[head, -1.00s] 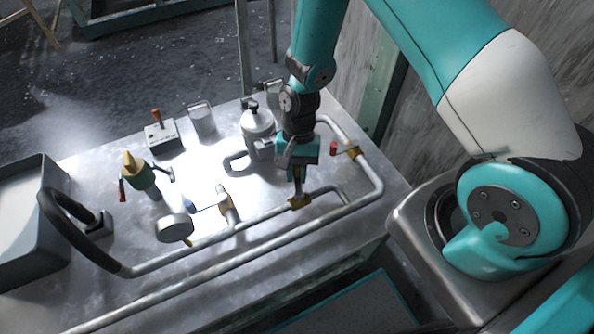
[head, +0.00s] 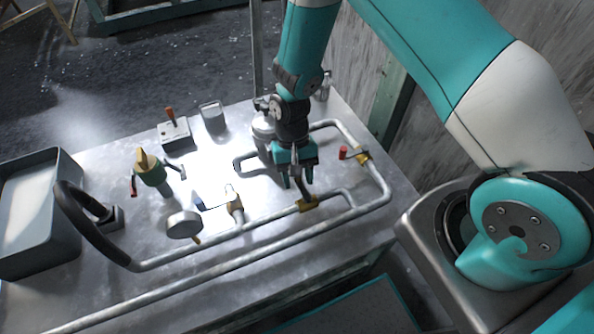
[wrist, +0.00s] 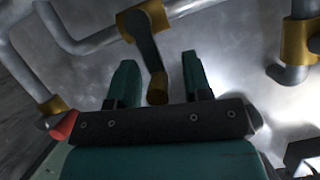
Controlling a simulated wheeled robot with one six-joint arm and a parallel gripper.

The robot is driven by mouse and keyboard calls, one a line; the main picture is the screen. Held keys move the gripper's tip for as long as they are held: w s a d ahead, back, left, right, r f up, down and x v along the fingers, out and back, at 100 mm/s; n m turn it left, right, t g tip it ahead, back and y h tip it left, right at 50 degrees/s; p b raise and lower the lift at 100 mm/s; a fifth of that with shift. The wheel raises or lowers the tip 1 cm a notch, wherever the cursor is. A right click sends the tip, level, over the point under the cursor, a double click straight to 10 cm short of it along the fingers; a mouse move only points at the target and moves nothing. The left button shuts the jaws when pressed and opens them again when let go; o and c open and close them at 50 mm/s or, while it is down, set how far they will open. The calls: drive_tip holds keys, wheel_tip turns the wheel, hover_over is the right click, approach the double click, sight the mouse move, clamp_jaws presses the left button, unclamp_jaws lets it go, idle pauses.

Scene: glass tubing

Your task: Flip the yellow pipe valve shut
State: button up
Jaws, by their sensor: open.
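The yellow pipe valve has a brass body (head: 308,203) on the pipe run at the bench's near side, with a dark lever rising from it in the head view. In the wrist view its brass body (wrist: 143,18) is at top centre, and the lever (wrist: 148,52) points back toward my gripper, ending in a yellow tip (wrist: 157,90). My gripper (head: 297,183) is open just above and behind this valve. In the wrist view its fingers (wrist: 160,75) stand either side of the lever's tip, with visible gaps. I cannot tell the exact height difference.
A red-handled valve (head: 345,153) is to the right, another brass fitting (head: 236,204) and a round gauge (head: 183,224) to the left. A silver canister (head: 263,128) stands behind my gripper. A green-and-yellow fixture (head: 150,170), switch box (head: 174,132) and grey tray (head: 40,250) are farther left.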

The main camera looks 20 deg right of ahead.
drive_tip(key=v, duration=1.7)
drive_tip(key=shift+r, duration=0.25)
drive_tip(key=s+a+r+n+t+y+p, duration=0.1)
drive_tip(key=s+r+n, duration=0.1)
drive_tip(key=s+r, duration=0.35)
drive_tip(key=s+a+r+n+t+p, duration=0.2)
drive_tip(key=s+r, duration=0.1)
drive_tip(key=r, duration=0.6)
drive_tip(key=s+r+n+y+p, duration=0.1)
drive_tip(key=s+r+n, duration=0.1)
drive_tip(key=s+r, duration=0.2)
drive_tip(key=s+r+n+t+y, duration=0.1)
drive_tip(key=s+r+n, duration=0.2)
drive_tip(key=s, duration=0.5)
drive_tip(key=shift+s+a+r+t+p, duration=0.15)
drive_tip(key=shift+a+r+t+p, duration=0.2)
drive_tip(key=shift+r, duration=0.1)
